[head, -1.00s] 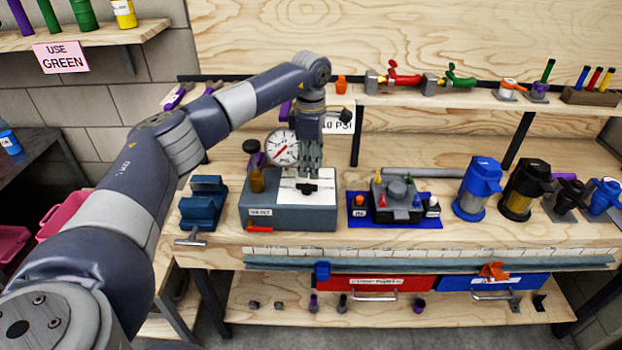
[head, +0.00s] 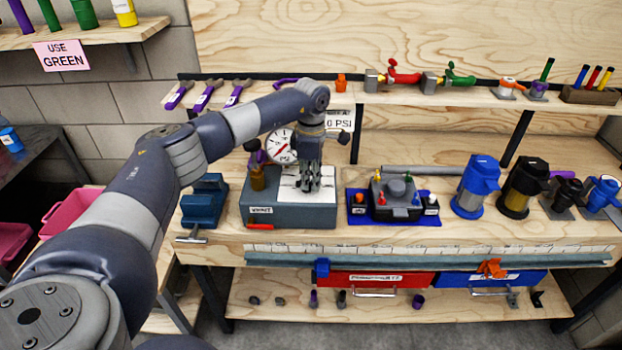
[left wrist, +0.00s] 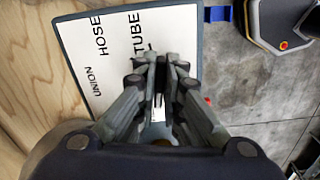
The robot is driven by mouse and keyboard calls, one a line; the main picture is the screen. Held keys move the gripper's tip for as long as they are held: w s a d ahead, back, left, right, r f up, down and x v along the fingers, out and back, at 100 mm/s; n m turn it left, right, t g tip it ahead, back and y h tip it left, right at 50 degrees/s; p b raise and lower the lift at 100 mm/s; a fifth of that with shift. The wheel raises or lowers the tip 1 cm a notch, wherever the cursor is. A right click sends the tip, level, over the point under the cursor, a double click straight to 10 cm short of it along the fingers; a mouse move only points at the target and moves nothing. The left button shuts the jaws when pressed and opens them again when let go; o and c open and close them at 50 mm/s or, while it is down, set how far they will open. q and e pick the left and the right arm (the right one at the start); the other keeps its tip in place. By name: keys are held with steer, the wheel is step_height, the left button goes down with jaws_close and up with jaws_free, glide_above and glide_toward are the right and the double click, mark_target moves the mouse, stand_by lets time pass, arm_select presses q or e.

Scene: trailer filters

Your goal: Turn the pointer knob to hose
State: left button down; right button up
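The selector box (head: 258,216) is a grey-blue box on the bench with a white top plate (head: 289,194). In the left wrist view the plate (left wrist: 80,60) carries the words UNION, HOSE and TUBE. My left gripper (head: 308,187) points down at the middle of this plate. In the left wrist view its fingertips (left wrist: 164,62) are close together with a narrow dark gap. The black pointer knob is mostly hidden by the fingers, so I cannot tell its exact direction or whether it is gripped. My right gripper is not in view.
An amber-bodied part (head: 257,178) and a dial gauge (head: 281,146) stand close behind the box. A blue vise-like block (head: 204,203) is to its left and a blue tray (head: 405,219) to its right. The bench front by the ruler strip (head: 420,250) is clear.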

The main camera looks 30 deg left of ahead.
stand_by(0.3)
arm_select(q)
steer(key=shift+m+b, duration=0.5)
steer(key=shift+m, duration=0.6)
steer(key=m, duration=0.1)
steer(key=m+b, duration=0.1)
steer(key=m, duration=0.1)
steer(key=shift+s+m, duration=0.2)
steer(key=shift+m, duration=0.1)
steer(key=m, duration=0.4)
steer(key=m+b, duration=0.1)
steer(key=m, duration=0.1)
steer(key=shift+s+a, duration=0.1)
steer(key=shift+s, duration=0.2)
steer(key=m, duration=0.5)
steer(key=shift+s+a+m+b, duration=0.15)
steer(key=shift+a+m+b, duration=0.1)
steer(key=shift+m+b, duration=0.15)
steer(key=m, duration=0.5)
steer(key=shift+a+r+m, duration=0.1)
steer(key=shift+a+m, duration=0.2)
steer(key=shift+m, duration=0.1)
steer(key=c, duration=1.7)
jaws_free()
